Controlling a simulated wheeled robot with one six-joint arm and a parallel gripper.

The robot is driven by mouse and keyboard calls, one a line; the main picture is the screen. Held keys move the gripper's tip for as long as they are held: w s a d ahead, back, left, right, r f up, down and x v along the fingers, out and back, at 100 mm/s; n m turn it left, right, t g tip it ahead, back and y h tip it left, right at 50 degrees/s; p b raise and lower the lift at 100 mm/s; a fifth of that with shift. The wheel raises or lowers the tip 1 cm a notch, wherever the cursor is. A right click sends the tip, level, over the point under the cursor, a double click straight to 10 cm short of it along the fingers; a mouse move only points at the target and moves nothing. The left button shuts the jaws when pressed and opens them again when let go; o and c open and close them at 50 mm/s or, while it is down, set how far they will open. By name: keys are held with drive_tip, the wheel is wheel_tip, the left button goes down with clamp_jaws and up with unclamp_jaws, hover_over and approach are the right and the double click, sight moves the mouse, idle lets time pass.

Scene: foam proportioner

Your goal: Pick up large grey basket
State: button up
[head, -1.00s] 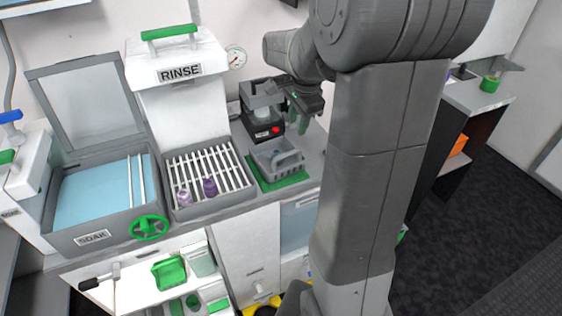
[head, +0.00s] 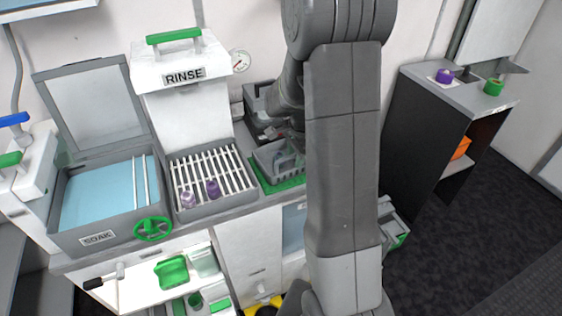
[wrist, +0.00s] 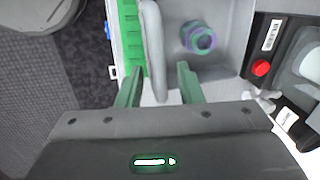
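The large grey basket (head: 265,158) sits on a green mat (head: 287,186) at the right end of the counter. My arm hides its right part in the head view. In the wrist view the basket (wrist: 225,73) has a light grey handle (wrist: 152,45) and a purple and teal round part (wrist: 198,38) inside. My gripper (wrist: 158,78) is open, with one green finger on each side of the handle's near end. A gap shows between the handle and the fingers; contact is not visible.
A black machine with a red button (wrist: 261,68) stands close beside the basket. The rinse rack (head: 240,180) holds two small purple items. The soak basin (head: 75,235) is at the left. A dark shelf unit (head: 425,125) stands to the right across open floor.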

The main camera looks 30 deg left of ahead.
drive_tip(key=shift+f, duration=0.25)
clamp_jaws()
drive_tip(key=shift+r, duration=0.15)
